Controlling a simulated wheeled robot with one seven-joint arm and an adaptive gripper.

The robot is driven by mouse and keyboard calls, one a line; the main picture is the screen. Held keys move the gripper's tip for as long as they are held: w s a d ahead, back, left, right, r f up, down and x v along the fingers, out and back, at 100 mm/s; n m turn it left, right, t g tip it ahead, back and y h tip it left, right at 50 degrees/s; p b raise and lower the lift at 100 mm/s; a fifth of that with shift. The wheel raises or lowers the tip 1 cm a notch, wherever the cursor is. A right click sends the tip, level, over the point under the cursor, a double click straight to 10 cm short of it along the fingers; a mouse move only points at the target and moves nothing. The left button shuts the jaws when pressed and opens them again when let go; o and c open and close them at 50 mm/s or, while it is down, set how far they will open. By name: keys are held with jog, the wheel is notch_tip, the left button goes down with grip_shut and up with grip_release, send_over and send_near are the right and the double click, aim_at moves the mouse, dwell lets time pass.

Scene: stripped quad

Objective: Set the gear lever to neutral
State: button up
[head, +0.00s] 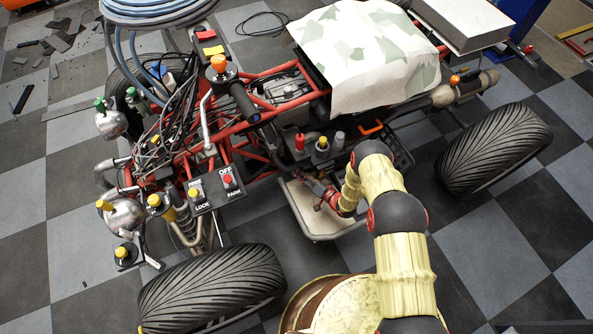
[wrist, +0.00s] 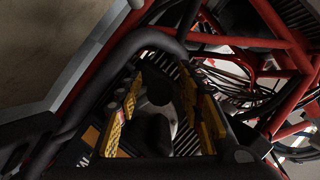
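The gear lever is not clearly marked in either view, and I cannot tell which lever it is. In the head view, a red knob (head: 228,180) stands on a dark box labelled OFF and PARK. A yellow knob (head: 193,192) stands on the box beside it, labelled LOCK. My gripper (head: 318,188) is low by the red frame, right of these boxes and partly hidden by my arm. In the wrist view, my gripper (wrist: 163,112) is open, its yellow finger pads wide apart. Dark rounded parts (wrist: 157,128) show between the pads; whether the pads touch anything is unclear.
Red frame tubes (wrist: 285,45) and a dark bent tube (wrist: 105,70) crowd the gripper. Cables (head: 170,125) bunch at left. Red (head: 300,142) and yellow (head: 322,143) capped parts stand above the gripper. Tyres (head: 215,285) stand around; checkered floor (head: 70,235) is open at left.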

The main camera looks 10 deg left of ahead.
jog(key=b+x, duration=0.1)
jog(key=x, duration=0.2)
jog(key=shift+w+a, duration=0.1)
jog(key=shift+c, duration=0.4)
grip_shut()
jog(key=shift+f, duration=0.1)
dwell(0.8)
